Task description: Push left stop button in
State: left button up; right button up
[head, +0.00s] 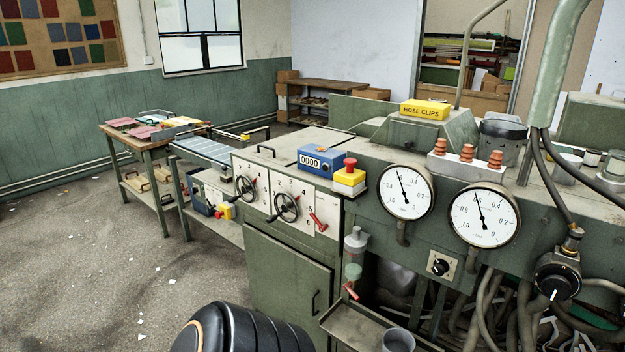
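A red mushroom-shaped stop button (350,163) stands on a yellow and white box (349,178) on the front edge of the green machine, left of the gauges in the head view. Its cap stands up above the box; I cannot tell whether it is pushed in. A small yellow item (226,211) shows lower down at the left, by the feed table; it is too small to tell whether it is another button. Neither of my grippers is in view. A black ribbed part, seemingly my own arm, fills the bottom edge.
A blue counter (321,160) sits just left of the button box. Two round gauges (406,191) are to the right. Hoses crowd the lower right. Open floor lies at the left.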

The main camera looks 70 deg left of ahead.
aim_at(350, 162)
jog(key=j+u, duration=0.1)
jog(key=u, duration=2.1)
